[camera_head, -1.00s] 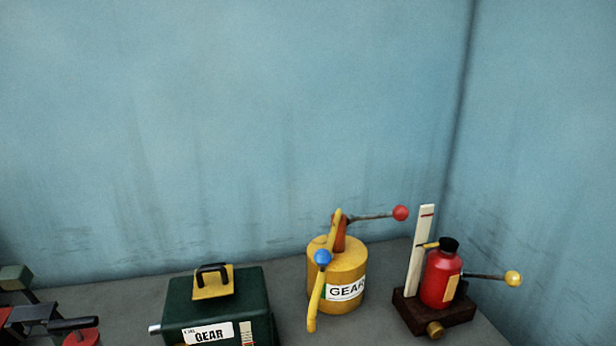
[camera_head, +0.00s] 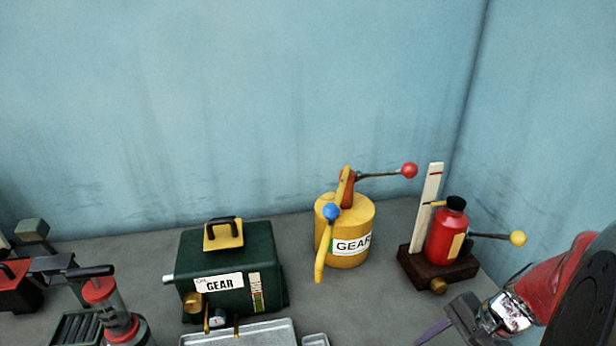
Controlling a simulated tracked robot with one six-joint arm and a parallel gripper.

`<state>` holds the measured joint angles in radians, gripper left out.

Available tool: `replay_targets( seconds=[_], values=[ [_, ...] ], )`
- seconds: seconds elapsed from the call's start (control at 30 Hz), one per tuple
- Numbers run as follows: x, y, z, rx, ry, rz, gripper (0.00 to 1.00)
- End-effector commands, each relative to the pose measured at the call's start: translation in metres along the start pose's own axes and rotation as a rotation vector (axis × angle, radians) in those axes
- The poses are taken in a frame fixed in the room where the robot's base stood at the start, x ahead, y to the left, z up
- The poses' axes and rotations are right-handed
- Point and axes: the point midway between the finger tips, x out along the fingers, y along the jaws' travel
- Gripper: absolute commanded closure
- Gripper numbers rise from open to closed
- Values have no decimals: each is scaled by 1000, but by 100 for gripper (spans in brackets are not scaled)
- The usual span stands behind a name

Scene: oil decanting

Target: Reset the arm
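My arm enters the head view at the lower right, with a red and black link and a shiny silver joint. My gripper (camera_head: 436,329) is the grey and purple end at the bottom edge, in front of the red bottle's base. It is partly cut off by the frame, so its opening does not show. I see nothing held in it.
A green GEAR tank (camera_head: 232,268), a yellow GEAR can (camera_head: 345,232) and a red bottle (camera_head: 447,235) on a brown base (camera_head: 413,262) stand on the grey bench (camera_head: 370,300). A metal tray (camera_head: 285,331) lies in front of the tank. Red and grey equipment (camera_head: 112,310) stands at left. Blue walls close the back.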

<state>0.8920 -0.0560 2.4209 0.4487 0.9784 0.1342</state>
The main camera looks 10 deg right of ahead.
Motion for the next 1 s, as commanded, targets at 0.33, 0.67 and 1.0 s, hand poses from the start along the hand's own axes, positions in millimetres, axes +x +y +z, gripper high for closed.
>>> replay_targets(
  seconds=[0.33,0.67,1.0],
  values=[
    [-27,-26,39,-516,178,156,48],
    [-54,-56,81,-910,335,222,48],
    [-76,-85,144,-1209,453,173,48]
  ],
)
